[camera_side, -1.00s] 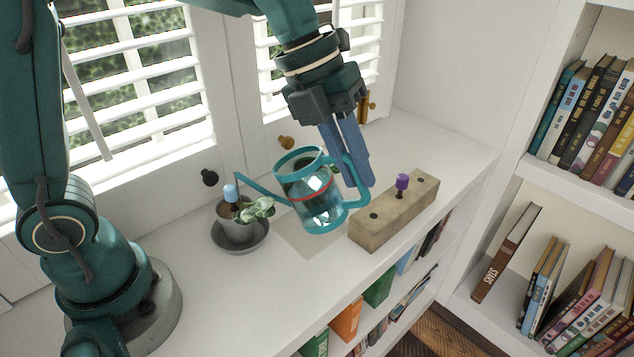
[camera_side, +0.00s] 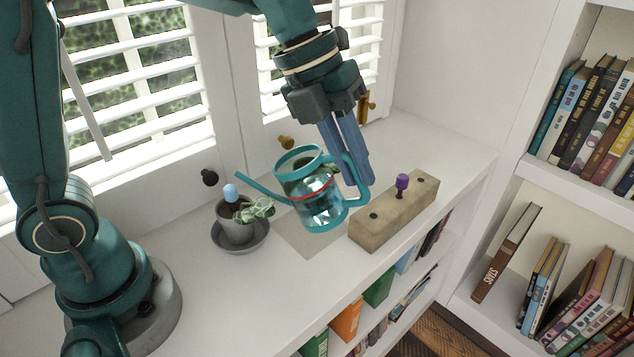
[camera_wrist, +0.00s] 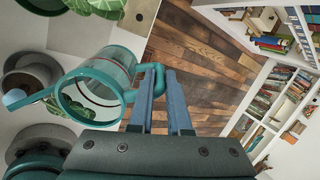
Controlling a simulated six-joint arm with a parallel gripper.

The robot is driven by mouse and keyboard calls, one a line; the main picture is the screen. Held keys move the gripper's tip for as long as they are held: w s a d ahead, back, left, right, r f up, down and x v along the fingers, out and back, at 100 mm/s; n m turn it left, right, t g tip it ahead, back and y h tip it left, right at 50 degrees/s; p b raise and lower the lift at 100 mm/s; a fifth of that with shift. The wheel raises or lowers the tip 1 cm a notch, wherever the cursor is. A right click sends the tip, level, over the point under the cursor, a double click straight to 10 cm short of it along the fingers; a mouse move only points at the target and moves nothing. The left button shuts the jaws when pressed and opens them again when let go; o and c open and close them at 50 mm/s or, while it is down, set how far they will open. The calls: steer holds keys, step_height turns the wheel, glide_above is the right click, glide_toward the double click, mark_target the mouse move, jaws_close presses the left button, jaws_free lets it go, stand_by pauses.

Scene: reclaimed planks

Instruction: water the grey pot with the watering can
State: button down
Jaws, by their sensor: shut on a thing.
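The teal watering can (camera_side: 320,215) has a clear body with a red band and hangs above the shelf top. My gripper (camera_side: 360,182) is shut on its handle; the wrist view also shows the can (camera_wrist: 100,75) beside my fingers (camera_wrist: 165,95). The can leans slightly, its spout pointing left. The spout tip appears over the grey pot (camera_side: 236,232), near a blue-topped stick (camera_side: 231,192) in the pot. The pot holds a leafy plant (camera_side: 258,210) and stands in a grey saucer (camera_side: 257,246). I see no water stream.
A wooden block (camera_side: 395,212) with holes and a purple-topped peg (camera_side: 402,182) stands right of the can. A pale square (camera_side: 300,238) lies below the can. Window shutters are behind, and bookshelves (camera_side: 590,190) stand at the right.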

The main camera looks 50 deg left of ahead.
steer(key=w+d+f+g+y, duration=0.2)
steer(key=d+f+y, duration=0.2)
steer(key=f, duration=0.5)
stand_by(0.4)
steer(key=shift+w+f, duration=0.1)
steer(key=shift+f, duration=0.05)
stand_by(0.5)
